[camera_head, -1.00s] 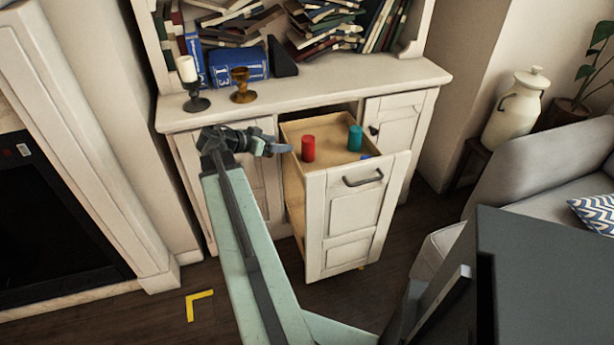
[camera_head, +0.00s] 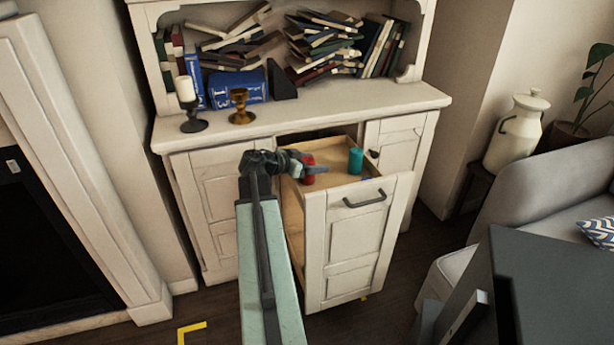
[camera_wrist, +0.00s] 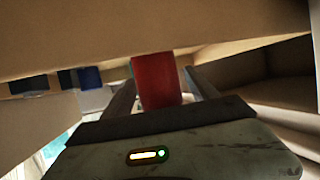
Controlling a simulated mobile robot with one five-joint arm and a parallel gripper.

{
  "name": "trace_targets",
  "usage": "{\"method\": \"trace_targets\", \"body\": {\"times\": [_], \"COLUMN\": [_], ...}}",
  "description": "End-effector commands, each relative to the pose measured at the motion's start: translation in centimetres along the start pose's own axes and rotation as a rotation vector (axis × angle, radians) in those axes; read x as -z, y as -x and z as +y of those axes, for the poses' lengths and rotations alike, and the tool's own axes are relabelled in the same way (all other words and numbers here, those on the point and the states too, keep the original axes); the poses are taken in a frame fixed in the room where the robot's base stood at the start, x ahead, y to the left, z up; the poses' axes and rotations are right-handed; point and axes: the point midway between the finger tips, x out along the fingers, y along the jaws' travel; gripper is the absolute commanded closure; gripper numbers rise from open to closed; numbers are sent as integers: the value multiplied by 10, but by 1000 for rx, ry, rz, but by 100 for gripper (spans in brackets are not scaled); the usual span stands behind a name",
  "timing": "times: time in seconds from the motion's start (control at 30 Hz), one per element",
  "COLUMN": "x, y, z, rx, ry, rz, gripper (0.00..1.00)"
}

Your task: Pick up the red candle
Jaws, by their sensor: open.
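The red candle (camera_head: 308,170) stands in the open drawer, left of a teal candle (camera_head: 355,161). My gripper (camera_head: 314,169) reaches over the drawer's left side and partly hides the red candle in the head view. In the wrist view the red candle (camera_wrist: 156,82) shows between my two spread fingers (camera_wrist: 160,86), one on each side. The gripper is open. I cannot tell whether either finger touches the candle.
The pulled-out drawer (camera_head: 345,245) has a metal handle (camera_head: 364,199) on its front. A white candle on a dark holder (camera_head: 187,105) and an amber goblet (camera_head: 241,106) stand on the cabinet top. A grey sofa (camera_head: 540,205) is at the right.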

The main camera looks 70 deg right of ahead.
Motion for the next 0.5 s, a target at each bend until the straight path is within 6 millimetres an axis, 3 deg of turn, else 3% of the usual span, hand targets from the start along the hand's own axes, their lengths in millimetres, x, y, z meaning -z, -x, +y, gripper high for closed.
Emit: {"method": "trace_targets", "body": {"times": [0.2, 0.43, 0.5], "x": [0, 0, 0], "y": [-3, -2, -2], "z": [0, -1, -1], "rx": [2, 2, 2], "ry": [1, 1, 1], "rz": [0, 0, 0], "gripper": [32, 96, 100]}}
